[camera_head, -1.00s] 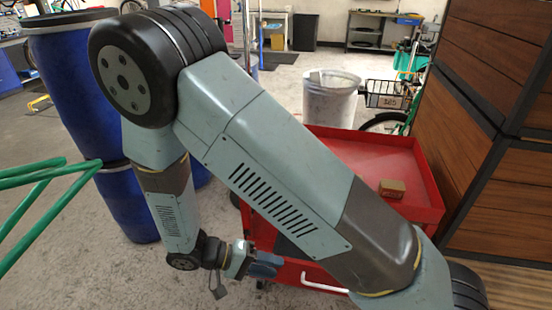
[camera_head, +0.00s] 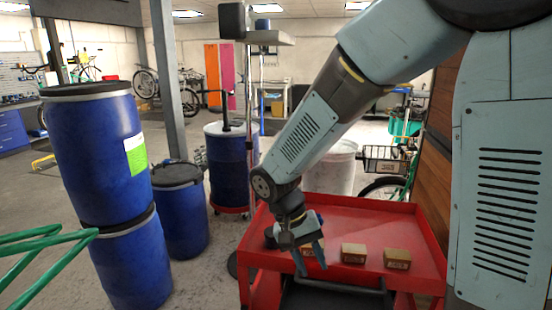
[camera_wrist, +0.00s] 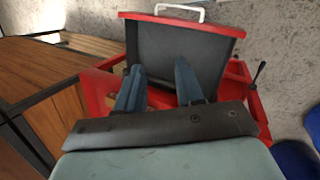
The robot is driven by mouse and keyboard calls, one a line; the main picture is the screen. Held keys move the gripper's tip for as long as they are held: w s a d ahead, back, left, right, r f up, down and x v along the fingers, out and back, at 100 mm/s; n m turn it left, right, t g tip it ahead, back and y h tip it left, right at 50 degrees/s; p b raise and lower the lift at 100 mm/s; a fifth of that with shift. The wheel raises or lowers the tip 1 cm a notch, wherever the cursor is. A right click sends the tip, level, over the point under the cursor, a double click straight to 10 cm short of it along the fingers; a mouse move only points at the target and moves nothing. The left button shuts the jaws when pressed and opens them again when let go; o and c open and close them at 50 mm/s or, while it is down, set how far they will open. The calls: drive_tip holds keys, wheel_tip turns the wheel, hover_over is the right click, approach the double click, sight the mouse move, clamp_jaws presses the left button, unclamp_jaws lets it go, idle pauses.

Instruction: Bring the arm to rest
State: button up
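My arm reaches from the right of the head view down to the red cart, elbow bent. My gripper (camera_head: 312,258) points down over the cart's near edge, in front of a small brown box (camera_head: 318,247) that it partly hides. In the wrist view my gripper (camera_wrist: 158,82) has its two blue fingers apart with nothing held between them. The open drawer (camera_wrist: 172,33), dark inside with a white handle, lies beyond the fingertips. Whether the fingers touch the cart cannot be told.
Two more small brown boxes (camera_head: 354,252) (camera_head: 397,259) stand on the red cart (camera_head: 432,246). Blue barrels (camera_head: 95,155) stand at left, with green tubes in front. A wooden panelled wall (camera_wrist: 50,75) borders the cart. Open floor lies between barrels and cart.

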drive_tip(key=s+d+r+t+y, duration=0.2)
drive_tip(key=s+d+r+t, duration=0.1)
drive_tip(key=d+r, duration=0.5)
drive_tip(key=s+d+r+t+y, duration=0.2)
drive_tip(key=s+d+r+t, duration=0.1)
drive_tip(key=d+r, duration=0.5)
wheel_tip(320, 180, up, 2)
drive_tip(key=shift+s+r+t, duration=0.1)
drive_tip(key=shift+s+t, duration=0.25)
drive_tip(key=shift+t, duration=0.55)
